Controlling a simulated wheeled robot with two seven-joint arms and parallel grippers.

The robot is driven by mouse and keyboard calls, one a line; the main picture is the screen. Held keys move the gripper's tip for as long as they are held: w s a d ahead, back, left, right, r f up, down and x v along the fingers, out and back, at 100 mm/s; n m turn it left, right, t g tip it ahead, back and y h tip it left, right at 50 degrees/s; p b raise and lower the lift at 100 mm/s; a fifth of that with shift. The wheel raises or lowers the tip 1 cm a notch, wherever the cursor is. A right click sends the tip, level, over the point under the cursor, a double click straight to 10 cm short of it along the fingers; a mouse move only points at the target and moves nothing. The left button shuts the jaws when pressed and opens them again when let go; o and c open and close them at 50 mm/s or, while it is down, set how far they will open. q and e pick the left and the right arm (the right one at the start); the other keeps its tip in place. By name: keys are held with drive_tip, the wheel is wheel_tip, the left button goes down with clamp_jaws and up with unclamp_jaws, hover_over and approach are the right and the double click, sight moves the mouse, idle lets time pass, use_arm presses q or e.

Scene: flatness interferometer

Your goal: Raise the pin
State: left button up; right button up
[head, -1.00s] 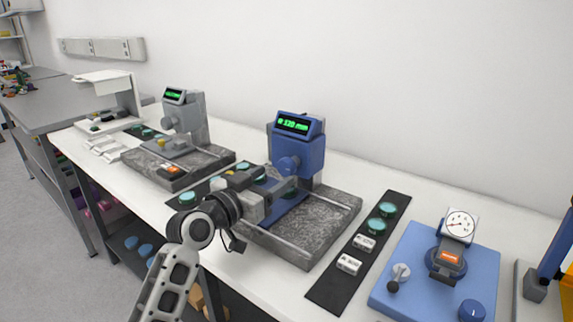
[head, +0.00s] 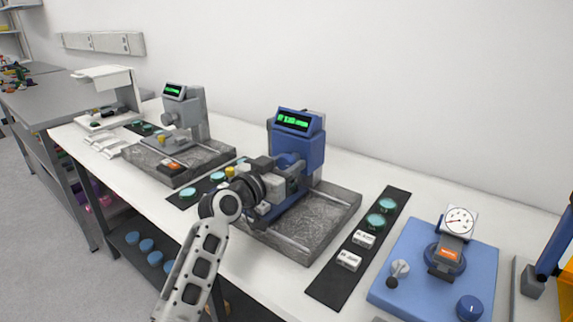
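The blue interferometer (head: 307,151) with a green display (head: 293,120) stands on a speckled grey stone base (head: 325,215) at the centre. My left gripper (head: 294,176) is in front of its head, low over the stage. The fingertips are small and partly lost against the instrument, so I cannot tell whether they are open or hold anything. A yellow knob (head: 230,172) shows beside my wrist. I cannot make out the pin for certain; my gripper and wrist cover the stage area. My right gripper is not in view.
A grey instrument (head: 186,115) on a similar base stands to the left. Black mats (head: 332,285) hold teal discs (head: 387,206) and white labelled blocks (head: 349,260). A blue plate with a dial gauge (head: 460,220) is at the right. The table's front edge runs below my arm.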

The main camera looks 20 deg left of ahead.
use_arm(q)
drive_tip(key=shift+f+m+b, duration=0.1)
drive_tip(key=shift+m+b, duration=0.25)
drive_tip(key=shift+m, duration=0.05)
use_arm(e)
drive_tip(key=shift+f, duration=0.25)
use_arm(q)
drive_tip(key=m+b, duration=0.1)
drive_tip(key=m, duration=0.2)
drive_tip(key=shift+a, duration=0.1)
drive_tip(key=m, duration=0.4)
drive_tip(key=shift+m+b, duration=0.3)
drive_tip(key=m, duration=0.1)
drive_tip(key=m+p, duration=0.1)
drive_tip(key=m, duration=0.2)
drive_tip(key=shift+r+p, duration=0.25)
drive_tip(key=shift+p, duration=0.05)
drive_tip(key=m+p, duration=0.1)
drive_tip(key=m, duration=0.2)
drive_tip(key=m+p, duration=0.1)
drive_tip(key=m, duration=0.3)
drive_tip(key=shift+m+p, duration=0.4)
drive_tip(key=shift+m, duration=0.4)
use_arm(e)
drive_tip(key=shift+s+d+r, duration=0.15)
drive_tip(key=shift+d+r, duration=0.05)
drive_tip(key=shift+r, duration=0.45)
use_arm(q)
drive_tip(key=shift+f, duration=0.1)
